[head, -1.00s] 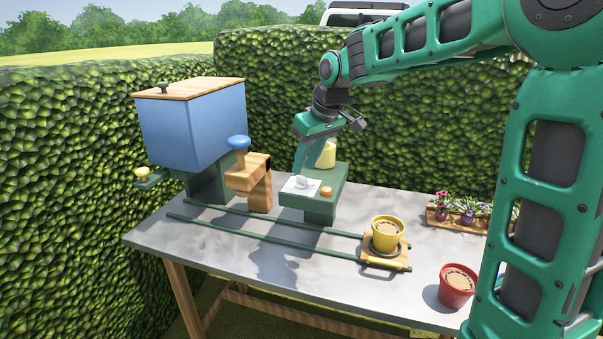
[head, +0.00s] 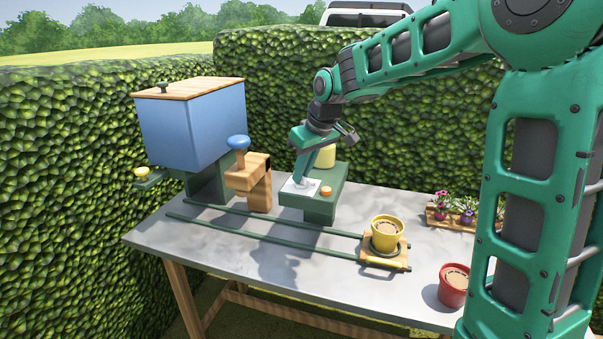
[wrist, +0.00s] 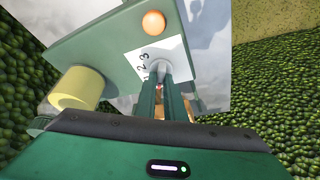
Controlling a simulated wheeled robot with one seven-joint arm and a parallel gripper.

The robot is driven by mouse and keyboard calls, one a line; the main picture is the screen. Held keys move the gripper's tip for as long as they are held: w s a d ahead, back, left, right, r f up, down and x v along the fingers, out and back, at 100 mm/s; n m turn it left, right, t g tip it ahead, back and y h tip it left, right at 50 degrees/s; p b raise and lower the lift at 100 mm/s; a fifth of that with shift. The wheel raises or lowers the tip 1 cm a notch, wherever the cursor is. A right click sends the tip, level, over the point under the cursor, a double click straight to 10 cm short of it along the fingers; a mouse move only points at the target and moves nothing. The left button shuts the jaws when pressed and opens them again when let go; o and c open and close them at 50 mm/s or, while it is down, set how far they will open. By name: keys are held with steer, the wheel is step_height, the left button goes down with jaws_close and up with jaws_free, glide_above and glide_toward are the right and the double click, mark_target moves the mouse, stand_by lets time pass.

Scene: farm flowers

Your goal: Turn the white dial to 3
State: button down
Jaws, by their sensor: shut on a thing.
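The dial's white plate (head: 289,186) lies on top of the green box (head: 318,205). In the wrist view the plate (wrist: 174,50) shows the printed numbers 1, 2 and 3. My gripper (head: 301,184) points down onto the plate, and its fingers are shut on the dial. In the wrist view the two fingers (wrist: 164,80) close together over the dial's place. The dial itself is mostly hidden between them, so I cannot tell which number it points at. An orange button (head: 325,191) sits beside the plate; it also shows in the wrist view (wrist: 154,23).
A blue hopper (head: 195,125) and a wooden post with a blue knob (head: 238,142) stand left of the box. A yellow cylinder (head: 326,157) stands behind. A yellow pot (head: 386,234) sits on rails, with a red pot (head: 453,286) and a flower tray (head: 452,217) to the right.

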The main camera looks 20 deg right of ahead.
steer(key=m+h, duration=0.2)
steer(key=m, duration=0.3)
steer(key=shift+a+m, duration=0.1)
steer(key=shift+m, duration=0.2)
steer(key=m+h, duration=0.1)
steer(key=m, duration=0.2)
steer(key=m+h, duration=0.1)
steer(key=m, duration=0.3)
steer(key=shift+a+g+h, duration=0.1)
steer(key=shift+g+h, duration=0.2)
steer(key=shift+g, duration=0.1)
steer(key=m+g, duration=0.1)
steer(key=m, duration=0.1)
steer(key=m+h, duration=0.1)
steer(key=m, duration=0.2)
steer(key=shift+w+a+m+g, duration=0.1)
steer(key=shift+m+g, duration=0.2)
steer(key=shift+g, duration=0.1)
steer(key=m+g, duration=0.1)
steer(key=m, duration=0.1)
steer(key=m+g, duration=0.1)
steer(key=m, duration=0.2)
steer(key=shift+m+h, duration=0.3)
steer(key=shift+w+r, duration=0.1)
steer(key=c, duration=1.8)
jaws_free()
steer(key=shift+c, duration=0.2)
